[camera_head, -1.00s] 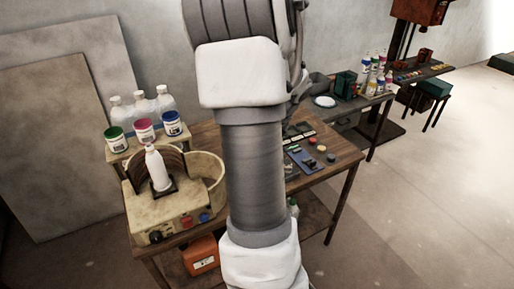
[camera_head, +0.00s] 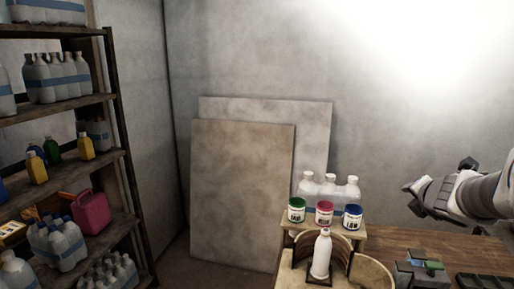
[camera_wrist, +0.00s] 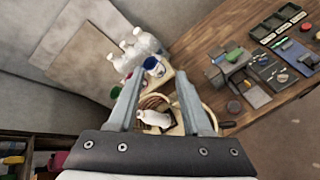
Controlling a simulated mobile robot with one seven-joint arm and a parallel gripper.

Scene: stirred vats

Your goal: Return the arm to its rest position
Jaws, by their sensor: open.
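My gripper (camera_wrist: 160,82) shows in the wrist view with its two fingers apart and nothing held between them. In the head view, part of my arm reaches in from the right edge, above the wooden table (camera_head: 415,240). A white bottle (camera_head: 321,254) stands upright in the round, cream-coloured vat machine (camera_head: 372,273). The bottle also shows between and beyond the fingers in the wrist view (camera_wrist: 154,119), apart from them.
Three lidded tubs, green (camera_head: 296,210), pink (camera_head: 324,213) and blue (camera_head: 352,216), stand in front of clear bottles (camera_head: 330,187). Large panels (camera_head: 240,190) lean on the wall. A stocked shelf (camera_head: 122,150) stands at left. Small devices (camera_head: 420,272) lie on the table at right.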

